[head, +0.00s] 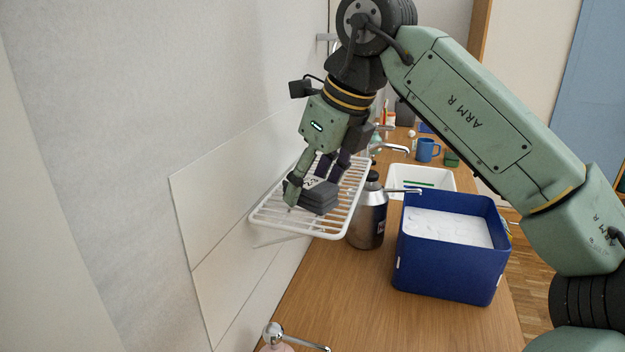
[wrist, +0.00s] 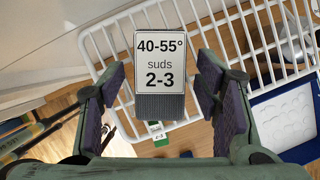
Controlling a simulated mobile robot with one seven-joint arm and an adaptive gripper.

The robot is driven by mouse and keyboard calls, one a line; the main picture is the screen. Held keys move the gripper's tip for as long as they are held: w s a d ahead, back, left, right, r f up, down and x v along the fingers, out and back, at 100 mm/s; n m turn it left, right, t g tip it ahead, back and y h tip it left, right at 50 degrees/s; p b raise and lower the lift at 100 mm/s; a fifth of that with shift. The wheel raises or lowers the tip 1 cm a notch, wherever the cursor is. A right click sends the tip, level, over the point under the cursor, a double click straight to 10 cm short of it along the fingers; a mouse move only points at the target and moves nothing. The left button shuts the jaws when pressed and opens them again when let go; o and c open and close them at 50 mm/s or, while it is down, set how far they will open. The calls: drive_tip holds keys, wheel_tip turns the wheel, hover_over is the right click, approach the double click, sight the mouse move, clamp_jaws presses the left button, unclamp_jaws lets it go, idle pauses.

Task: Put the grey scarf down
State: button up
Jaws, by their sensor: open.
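The grey scarf (head: 318,200) is a dark folded bundle at the white wire rack (head: 262,222) on the wall. In the wrist view its ribbed grey edge (wrist: 160,106) shows below a white label (wrist: 160,62) reading "40-55° suds 2-3". My gripper (head: 308,184) is open around the scarf, low over the rack. In the wrist view my gripper (wrist: 163,82) has a finger on each side, with gaps between them and the scarf. The rack bars pass behind the scarf; its underside is hidden, so I cannot tell how it rests.
A steel bottle (head: 367,222) stands just right of the rack. A blue bin of white suds (head: 447,262) stands on the wooden counter (head: 345,290). A white sink (head: 437,180), a tap (head: 390,148) and a blue mug (head: 427,150) are farther back. The wall is close on the left.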

drive_tip(key=shift+r, duration=0.35)
drive_tip(key=b+v, duration=0.1)
drive_tip(key=v, duration=1)
drive_tip(key=shift+r, duration=0.35)
drive_tip(key=shift+s+d, duration=0.1)
drive_tip(key=shift+d, duration=0.05)
